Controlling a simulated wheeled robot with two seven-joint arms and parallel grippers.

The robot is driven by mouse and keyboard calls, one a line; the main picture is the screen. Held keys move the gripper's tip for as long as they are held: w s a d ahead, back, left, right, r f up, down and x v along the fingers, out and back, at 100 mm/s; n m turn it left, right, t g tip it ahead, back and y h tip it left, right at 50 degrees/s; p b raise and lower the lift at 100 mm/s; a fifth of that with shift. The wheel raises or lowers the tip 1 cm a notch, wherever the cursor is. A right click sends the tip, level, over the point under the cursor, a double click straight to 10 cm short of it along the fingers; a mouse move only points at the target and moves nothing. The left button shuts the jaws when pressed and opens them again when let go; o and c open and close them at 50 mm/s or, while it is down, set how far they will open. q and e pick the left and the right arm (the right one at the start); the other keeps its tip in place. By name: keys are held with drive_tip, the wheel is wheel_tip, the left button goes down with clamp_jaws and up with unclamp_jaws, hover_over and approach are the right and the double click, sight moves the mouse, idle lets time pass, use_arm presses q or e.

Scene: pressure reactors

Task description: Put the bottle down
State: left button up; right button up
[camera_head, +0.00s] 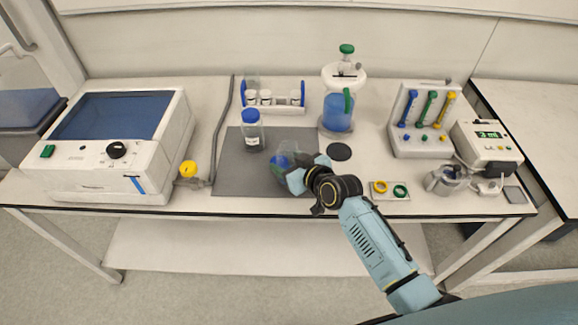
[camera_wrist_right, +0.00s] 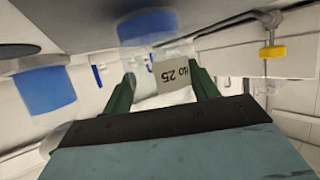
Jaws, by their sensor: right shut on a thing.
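The bottle (camera_head: 281,162) is clear with a blue part, held over the dark grey mat (camera_head: 232,180). In the right wrist view the bottle (camera_wrist_right: 148,55) sits between the green fingers, its pale label upside down in the picture. My right gripper (camera_head: 295,177) is shut on it and partly hides it in the head view. I cannot tell if its base touches the mat. My left gripper is not in view.
A second bottle with a blue cap (camera_head: 251,131) stands on the mat. A rack of white jars (camera_head: 272,97) is behind it. A flask with blue contents (camera_head: 337,114) stands right of the mat. A white machine (camera_head: 118,147) is on the left. The mat's front left part is clear.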

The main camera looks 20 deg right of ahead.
drive_tip(key=shift+f, duration=0.4)
drive_tip(key=shift+f, duration=0.2)
drive_tip(key=o, duration=1.2)
drive_tip(key=shift+r, duration=0.15)
drive_tip(key=shift+s+d+r, duration=0.15)
drive_tip(key=shift+s, duration=0.1)
drive_tip(key=p+v, duration=0.2)
drive_tip(key=v, duration=0.9)
drive_tip(key=shift+s+d, duration=0.1)
drive_tip(key=shift+s, duration=0.05)
